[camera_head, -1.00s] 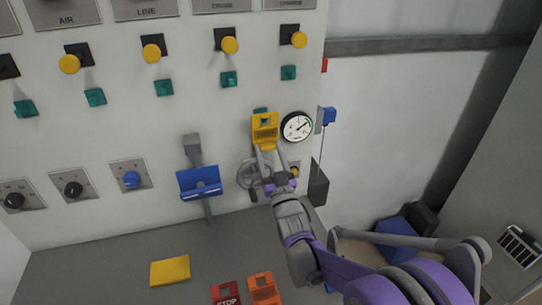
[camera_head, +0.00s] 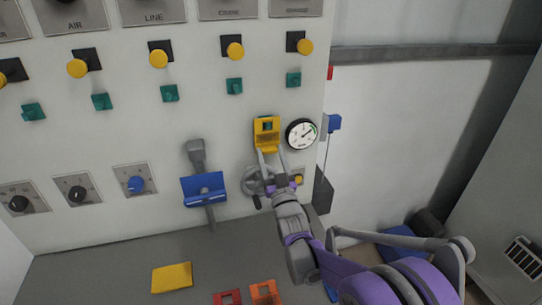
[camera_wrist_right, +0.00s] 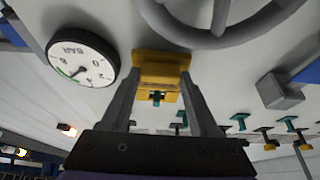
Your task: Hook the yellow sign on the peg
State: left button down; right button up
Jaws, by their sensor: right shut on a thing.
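The yellow sign (camera_head: 267,145) is upright against the pale panel, just left of the round gauge. It also shows in the right wrist view (camera_wrist_right: 158,72). My right gripper (camera_head: 268,152) is shut on the sign's lower part from below, and its two fingers show beside the sign in the wrist view (camera_wrist_right: 160,84). A teal peg (camera_head: 267,126) shows through the sign's opening, and teal shows there in the wrist view (camera_wrist_right: 156,97) too. I cannot tell how far the peg passes through or whether it bears the sign. My left gripper is out of view.
The gauge (camera_head: 302,134) is close on the right. A grey handwheel (camera_head: 252,182) is below, near my wrist. Several teal pegs (camera_head: 234,86) line the panel above. Yellow (camera_head: 172,278), red (camera_head: 228,298) and orange (camera_head: 264,293) pieces lie on the grey ledge.

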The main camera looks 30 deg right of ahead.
jog(key=o, duration=1.5)
jog(key=shift+c, duration=0.2)
jog(key=s+a+f+n+g+y, duration=0.1)
jog(key=s+a+f+g, duration=0.4)
jog(key=s, duration=0.5)
jog(key=s+a+f+g+y+p, duration=0.1)
jog(key=s+a+f+g, duration=0.4)
jog(key=s, duration=0.6)
jog(key=s+a+f+n+g+y+p, duration=0.1)
jog(key=s+a+f+g+y, duration=0.2)
jog(key=s, duration=0.7)
notch_tip(320, 180, down, 5)
jog(key=a+g, duration=0.2)
jog(key=g, duration=0.1)
jog(key=shift+s+a+n+g, duration=0.2)
jog(key=shift+a+n+g, duration=0.1)
jog(key=shift+a, duration=0.05)
jog(key=shift+r, duration=0.1)
